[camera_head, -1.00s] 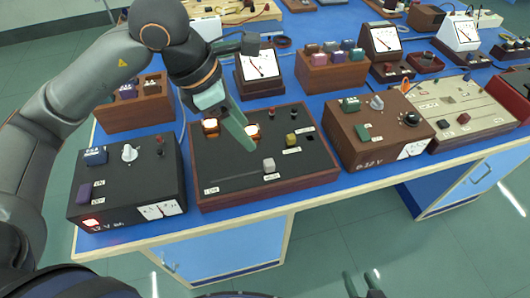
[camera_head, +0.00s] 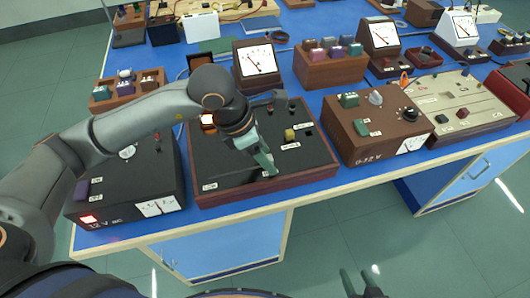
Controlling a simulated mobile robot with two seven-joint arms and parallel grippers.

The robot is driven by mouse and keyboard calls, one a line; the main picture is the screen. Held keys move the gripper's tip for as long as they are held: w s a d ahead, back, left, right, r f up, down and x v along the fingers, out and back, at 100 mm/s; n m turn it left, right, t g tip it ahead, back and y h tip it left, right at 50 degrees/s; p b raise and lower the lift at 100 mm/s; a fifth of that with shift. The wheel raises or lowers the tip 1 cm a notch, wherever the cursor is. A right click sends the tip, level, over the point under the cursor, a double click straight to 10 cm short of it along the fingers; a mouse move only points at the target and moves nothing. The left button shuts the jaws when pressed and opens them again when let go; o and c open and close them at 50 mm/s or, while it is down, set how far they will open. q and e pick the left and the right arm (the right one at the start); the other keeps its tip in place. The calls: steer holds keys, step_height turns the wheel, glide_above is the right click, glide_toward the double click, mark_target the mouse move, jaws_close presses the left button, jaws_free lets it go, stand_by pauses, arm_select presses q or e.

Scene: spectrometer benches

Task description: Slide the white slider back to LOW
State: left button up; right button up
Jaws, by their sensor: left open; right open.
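The slider panel (camera_head: 225,158) is a dark board in a reddish-brown wooden frame on the blue bench. A slot (camera_head: 237,182) runs along its front part, with a small white label (camera_head: 210,187) at the left end, its text too small to read surely. My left gripper (camera_head: 269,166) is over the right part of the slot, fingers pointing down. The white slider is hidden behind its fingers, so I cannot tell whether they touch it. My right gripper (camera_head: 361,284) is open and empty at the bottom edge, in front of the bench.
A black power supply (camera_head: 150,185) stands left of the panel, partly behind my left arm. A brown power supply (camera_head: 380,125) stands close on the right. A yellow knob (camera_head: 289,134) rises from the panel just beyond my gripper. Meters and a wooden block with coloured pieces (camera_head: 330,70) stand behind.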

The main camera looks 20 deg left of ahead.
arm_select(q)
jaws_close()
stand_by(0.4)
stand_by(1.0)
